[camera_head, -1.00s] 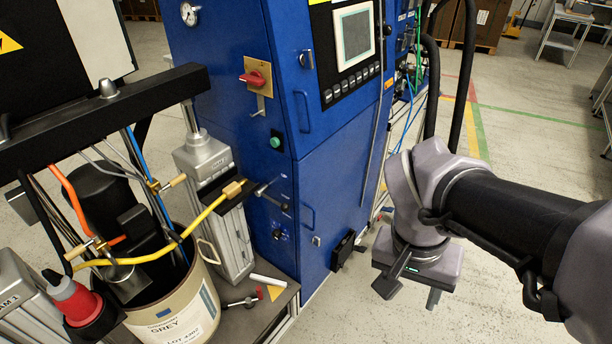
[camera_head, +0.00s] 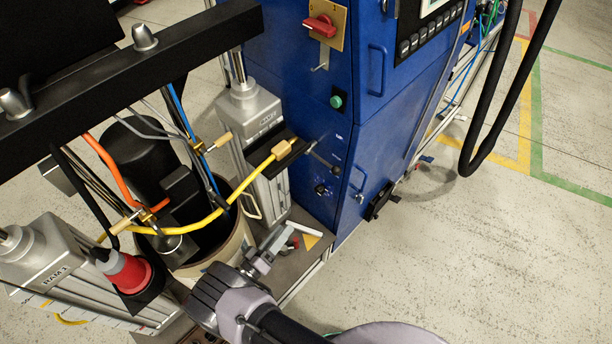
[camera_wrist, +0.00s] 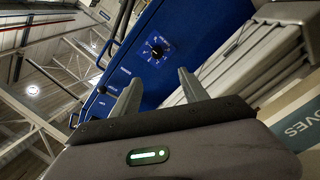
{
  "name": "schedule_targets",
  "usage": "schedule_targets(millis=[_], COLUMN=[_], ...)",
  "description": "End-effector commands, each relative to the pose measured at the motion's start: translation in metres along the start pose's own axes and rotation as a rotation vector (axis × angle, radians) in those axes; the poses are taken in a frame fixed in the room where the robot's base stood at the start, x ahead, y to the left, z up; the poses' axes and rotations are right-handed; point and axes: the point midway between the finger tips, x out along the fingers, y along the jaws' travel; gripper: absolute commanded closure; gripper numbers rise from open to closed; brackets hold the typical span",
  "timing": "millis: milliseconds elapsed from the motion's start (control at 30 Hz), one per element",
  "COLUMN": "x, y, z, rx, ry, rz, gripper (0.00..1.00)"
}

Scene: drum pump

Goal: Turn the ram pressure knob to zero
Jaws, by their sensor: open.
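The ram pressure knob (camera_head: 321,190) is a small black dial low on the front of the blue cabinet (camera_head: 335,150). In the wrist view the knob (camera_wrist: 156,51) shows with a white pointer line and scale marks around it; the lettering is too small to read. My gripper (camera_head: 270,250) is open and empty, below and left of the knob in the head view, over the base plate beside the drum. In the wrist view its two fingers (camera_wrist: 158,78) point toward the panel, with the knob between and beyond their tips, not touched.
The drum (camera_head: 238,245) and the grey ram column (camera_head: 268,170) stand left of the knob. A yellow hose (camera_head: 225,205) crosses nearby. Above are a green button (camera_head: 336,101) and a red rotary switch (camera_head: 320,27). The floor (camera_head: 480,260) at right is clear.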

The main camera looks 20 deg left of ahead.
Motion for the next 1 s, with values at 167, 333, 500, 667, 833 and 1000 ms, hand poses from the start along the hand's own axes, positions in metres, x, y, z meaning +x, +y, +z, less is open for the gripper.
schedule_targets(millis=[167,333,500,667,833,1000], x=[0.042,0.094,0.138,0.162,0.17,0.171], y=[-0.001,-0.002,-0.001,0.0,0.001,0.001], z=[0.003,0.004,0.004,0.003,0.002,0.001], rx=[-0.001,-0.002,-0.002,-0.003,-0.004,-0.004], ry=[-0.007,-0.008,-0.008,-0.007,-0.005,-0.005], rz=[0.004,0.004,0.003,0.002,0.001,0.001], gripper=[0.48,0.48,0.48,0.48,0.48,0.48])
